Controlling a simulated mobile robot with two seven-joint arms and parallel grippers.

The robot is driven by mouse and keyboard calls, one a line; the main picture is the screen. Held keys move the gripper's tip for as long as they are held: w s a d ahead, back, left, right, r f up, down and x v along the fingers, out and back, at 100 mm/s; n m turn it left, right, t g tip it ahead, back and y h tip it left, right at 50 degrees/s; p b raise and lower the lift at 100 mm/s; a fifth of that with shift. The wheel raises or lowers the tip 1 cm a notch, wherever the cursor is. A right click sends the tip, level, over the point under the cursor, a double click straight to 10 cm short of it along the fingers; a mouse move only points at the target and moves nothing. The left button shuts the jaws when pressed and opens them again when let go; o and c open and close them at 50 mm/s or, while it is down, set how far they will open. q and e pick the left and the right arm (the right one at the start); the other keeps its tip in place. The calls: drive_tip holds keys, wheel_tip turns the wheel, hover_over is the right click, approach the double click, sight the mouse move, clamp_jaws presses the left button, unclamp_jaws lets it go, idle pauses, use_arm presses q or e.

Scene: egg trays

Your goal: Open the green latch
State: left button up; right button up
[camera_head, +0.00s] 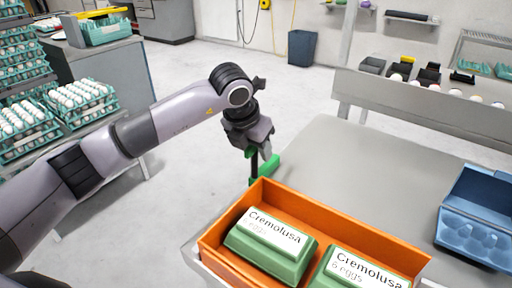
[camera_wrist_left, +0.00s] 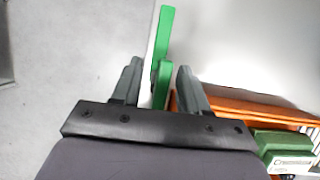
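The green latch (camera_head: 268,168) stands at the left edge of the grey table, just behind the orange box. It also shows in the left wrist view (camera_wrist_left: 163,35) as a long upper piece and a shorter piece. My left gripper (camera_head: 260,156) points down at the latch. In the left wrist view my left gripper (camera_wrist_left: 159,72) is open, with the shorter green piece between its two fingers. Gaps show on both sides of that piece, so the fingers do not look closed on it. The fingers hide part of the latch in the head view. My right gripper is not in view.
The orange box (camera_head: 228,225) holds green Cremolusa egg cartons (camera_head: 262,262) right beside the latch. A blue egg carton (camera_head: 478,208) lies at the right of the table (camera_head: 365,165). The table's middle is clear. Egg trays (camera_head: 80,108) stand on the left.

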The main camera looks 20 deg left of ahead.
use_arm(q)
drive_tip(key=v, duration=0.7)
idle(0.4)
drive_tip(key=shift+s, duration=0.1)
